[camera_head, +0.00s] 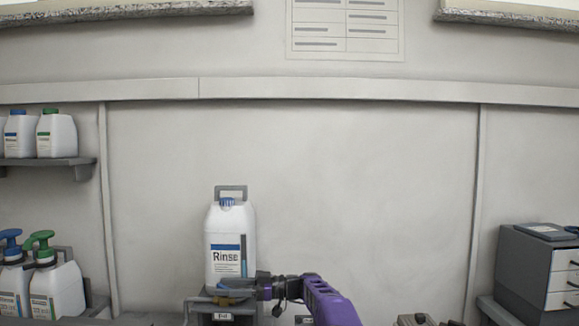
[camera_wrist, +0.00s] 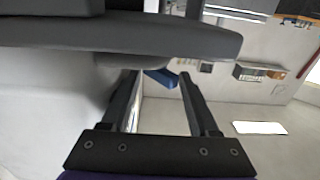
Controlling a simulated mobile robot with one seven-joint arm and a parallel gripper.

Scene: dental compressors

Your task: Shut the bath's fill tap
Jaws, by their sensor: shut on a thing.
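My gripper (camera_head: 228,287) is low in the head view, reaching in from the right in front of the base of the white Rinse bottle (camera_head: 226,240). In the wrist view its two dark fingers (camera_wrist: 160,82) stand on either side of a small blue piece (camera_wrist: 162,77), which looks like the tap's lever. The gripper is shut on it. In the head view the fingers hide most of the tap, and its angle cannot be told. No bath can be made out in the head view.
The Rinse bottle stands on a grey stand (camera_head: 200,307) close behind my gripper. Pump bottles (camera_head: 57,285) stand at lower left, below a shelf (camera_head: 45,162) with more bottles. A grey drawer cabinet (camera_head: 525,270) is at right. A dark grey bar (camera_wrist: 130,38) crosses the wrist view near the fingers.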

